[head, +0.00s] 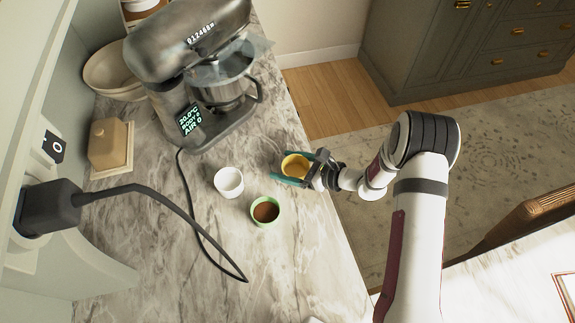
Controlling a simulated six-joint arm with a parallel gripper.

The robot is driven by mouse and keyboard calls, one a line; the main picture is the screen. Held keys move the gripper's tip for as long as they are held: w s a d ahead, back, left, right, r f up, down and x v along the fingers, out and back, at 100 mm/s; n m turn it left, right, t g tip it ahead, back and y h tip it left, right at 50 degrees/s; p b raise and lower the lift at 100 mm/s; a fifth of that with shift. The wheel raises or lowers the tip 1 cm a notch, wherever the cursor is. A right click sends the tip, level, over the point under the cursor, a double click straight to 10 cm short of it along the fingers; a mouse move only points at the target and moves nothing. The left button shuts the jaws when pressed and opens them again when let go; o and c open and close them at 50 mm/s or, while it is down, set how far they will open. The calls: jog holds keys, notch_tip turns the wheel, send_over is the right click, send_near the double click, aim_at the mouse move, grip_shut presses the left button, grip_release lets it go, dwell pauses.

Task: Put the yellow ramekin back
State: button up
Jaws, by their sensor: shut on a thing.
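The yellow ramekin (294,166) is at the right edge of the marble counter in the head view. My gripper (299,168) is shut on it, with its fingers around the ramekin's sides. I cannot tell whether the ramekin rests on the counter or is held a little above it. Its inside looks yellow and empty.
A white ramekin (228,182) and a green ramekin (265,211) with brown contents stand to the left. A stand mixer (187,60) is behind, with its black cord (190,205) looping over the counter. A butter dish (110,146) and bowls (112,72) stand at the far left.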

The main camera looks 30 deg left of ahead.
jog(key=shift+f, duration=0.35)
jog(key=o, duration=1.3)
jog(key=shift+f, duration=0.1)
jog(key=shift+c, duration=0.2)
jog(key=shift+d, duration=0.1)
jog(key=v, duration=1.2)
jog(key=s+d+r+n+g+h, duration=0.3)
jog(key=s+r+n, duration=0.4)
jog(key=r, duration=0.6)
jog(key=s+d+r+n+t+h, duration=0.2)
jog(key=s+d+r+n+h, duration=0.2)
jog(key=s+d+h, duration=0.4)
jog(key=s+d+n, duration=0.1)
jog(key=s+d, duration=0.5)
jog(key=s, duration=0.1)
jog(key=shift+s+d+r+t, duration=0.2)
jog(key=shift+s+d+t, duration=0.1)
jog(key=shift+d+t, duration=0.1)
